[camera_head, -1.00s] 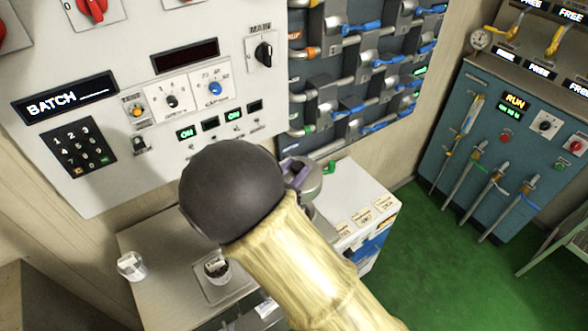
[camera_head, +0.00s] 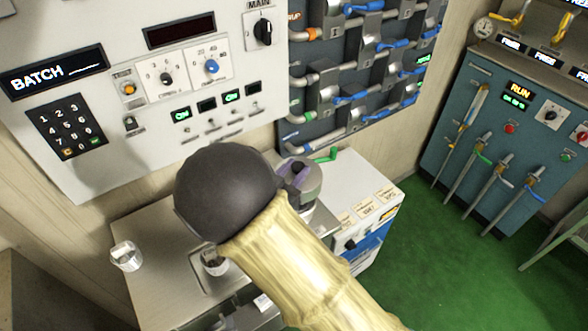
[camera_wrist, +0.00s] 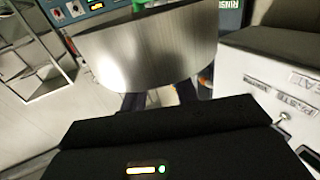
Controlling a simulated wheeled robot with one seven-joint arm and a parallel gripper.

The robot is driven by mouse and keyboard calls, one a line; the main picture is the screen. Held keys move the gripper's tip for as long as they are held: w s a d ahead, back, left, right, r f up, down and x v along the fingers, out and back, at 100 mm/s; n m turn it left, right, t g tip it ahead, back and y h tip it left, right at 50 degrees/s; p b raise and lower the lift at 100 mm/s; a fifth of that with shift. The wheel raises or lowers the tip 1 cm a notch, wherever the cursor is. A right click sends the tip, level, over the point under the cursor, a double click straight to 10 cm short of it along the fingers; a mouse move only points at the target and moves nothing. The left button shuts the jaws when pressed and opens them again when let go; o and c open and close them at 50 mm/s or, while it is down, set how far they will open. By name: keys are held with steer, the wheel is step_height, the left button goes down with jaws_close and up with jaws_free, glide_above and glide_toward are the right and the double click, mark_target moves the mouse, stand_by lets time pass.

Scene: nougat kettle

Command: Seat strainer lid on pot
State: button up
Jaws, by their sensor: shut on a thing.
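My gripper (camera_wrist: 160,102) shows at the bottom of the wrist view, its dark fingers partly hidden behind its black body. It is shut on what looks like the strainer lid (camera_wrist: 145,50), a large brushed-steel piece with a curved lower edge just beyond the fingers. The grip point itself is blurred. In the head view my arm, with a dark ball-shaped joint and a pale yellow sleeve, covers the middle and hides the gripper. A grey round part with a purple strip (camera_head: 298,180) shows behind the arm; I cannot tell what it is. I cannot make out the pot for certain.
A steel counter (camera_head: 160,235) carries a small white-metal cup (camera_head: 125,256) at left; another small container (camera_head: 214,262) is partly behind my arm. A control panel (camera_head: 130,90) and piped valve board stand behind. A white cabinet (camera_head: 365,190) is right of the counter, with open green floor beyond.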

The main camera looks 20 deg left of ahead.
steer(key=shift+f+b, duration=1.15)
steer(key=shift+f, duration=0.75)
steer(key=shift+f+b, duration=0.8)
steer(key=shift+f, duration=0.55)
stand_by(2.1)
